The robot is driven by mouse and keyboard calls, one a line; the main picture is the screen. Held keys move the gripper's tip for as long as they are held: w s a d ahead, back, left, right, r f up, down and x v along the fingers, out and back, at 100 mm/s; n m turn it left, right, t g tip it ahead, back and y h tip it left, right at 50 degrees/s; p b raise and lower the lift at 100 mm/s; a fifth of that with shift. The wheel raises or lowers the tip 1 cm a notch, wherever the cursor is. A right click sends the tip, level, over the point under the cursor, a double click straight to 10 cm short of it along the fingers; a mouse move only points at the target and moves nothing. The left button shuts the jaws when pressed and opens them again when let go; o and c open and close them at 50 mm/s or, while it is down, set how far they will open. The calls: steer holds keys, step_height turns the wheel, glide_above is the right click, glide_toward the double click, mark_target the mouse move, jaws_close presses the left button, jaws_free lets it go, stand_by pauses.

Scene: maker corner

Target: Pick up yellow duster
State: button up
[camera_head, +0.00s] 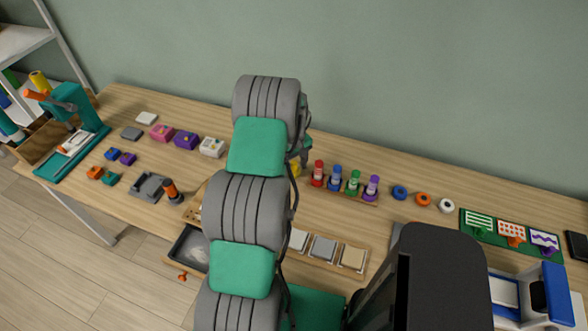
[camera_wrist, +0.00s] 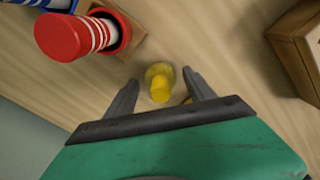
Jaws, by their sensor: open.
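The yellow duster (camera_wrist: 160,84) stands on the wooden table between the two fingers of my gripper (camera_wrist: 161,92) in the wrist view. The fingers are open on either side of it, and I see no contact. In the head view, a small part of the yellow duster (camera_head: 294,169) shows just right of my arm, which hides the rest. My gripper is mostly hidden behind my arm in that view.
A red marker (camera_wrist: 74,35) stands in a wooden rack close to the left finger in the wrist view. The rack (camera_head: 345,192) holds several coloured markers. A wooden box (camera_wrist: 291,45) is at right in the wrist view. Tape rolls (camera_head: 423,199) lie farther right.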

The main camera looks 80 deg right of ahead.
steer(key=shift+c, duration=0.4)
jaws_close()
step_height(320, 180, up, 3)
steer(key=shift+f+b, duration=0.1)
steer(key=shift+b, duration=0.95)
steer(key=w+a+r+b, duration=0.3)
steer(key=w+a+r, duration=0.6)
steer(key=w+r, duration=0.1)
steer(key=shift+a+r, duration=0.15)
steer(key=shift+a, duration=0.25)
